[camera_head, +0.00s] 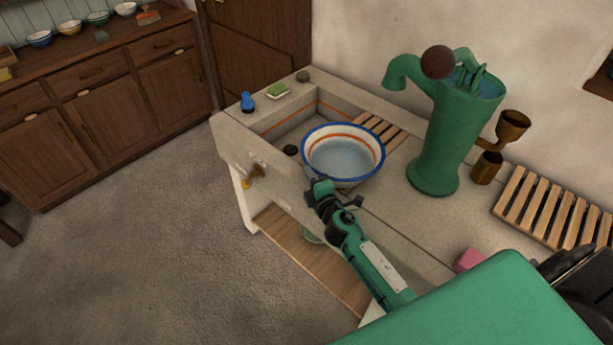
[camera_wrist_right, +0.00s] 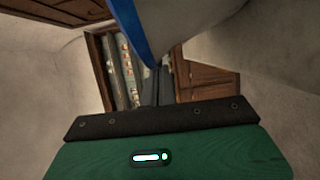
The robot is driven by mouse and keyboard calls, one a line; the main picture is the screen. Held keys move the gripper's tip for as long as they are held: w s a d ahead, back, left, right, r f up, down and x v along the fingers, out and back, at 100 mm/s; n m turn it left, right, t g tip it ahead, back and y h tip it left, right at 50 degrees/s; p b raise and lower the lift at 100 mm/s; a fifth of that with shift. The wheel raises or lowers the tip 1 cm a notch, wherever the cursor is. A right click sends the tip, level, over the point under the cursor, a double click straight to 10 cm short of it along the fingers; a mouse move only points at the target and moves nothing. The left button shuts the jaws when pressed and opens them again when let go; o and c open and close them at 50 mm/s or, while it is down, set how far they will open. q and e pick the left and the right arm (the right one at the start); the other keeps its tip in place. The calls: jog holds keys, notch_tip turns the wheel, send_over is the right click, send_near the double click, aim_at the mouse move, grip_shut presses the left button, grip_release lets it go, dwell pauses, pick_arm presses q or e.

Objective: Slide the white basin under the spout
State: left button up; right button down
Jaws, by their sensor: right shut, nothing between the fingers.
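The white basin (camera_head: 342,176) has a blue rim and an orange band inside. It sits at the right part of the stone sink, in front of a slatted wooden rack. The green pump (camera_head: 440,140) stands to its right on the stone top. The pump's spout (camera_head: 394,80) points left and down, and the basin is left of and below it in the picture. My right gripper (camera_head: 320,185) is shut and empty at the basin's near side. In the wrist view the basin (camera_wrist_right: 190,22) is close by the shut fingers (camera_wrist_right: 158,85); contact is unclear. My left gripper is not visible.
A blue bottle (camera_head: 247,102) and a green sponge (camera_head: 278,90) stand on the sink's far left edge. Brass cups (camera_head: 513,125), a slatted rack (camera_head: 550,207) and a pink block (camera_head: 468,260) are to the right. Bare stone lies around the pump's foot.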

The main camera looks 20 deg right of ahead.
jog(key=b, duration=0.1)
send_over(339, 174)
dwell(0.4)
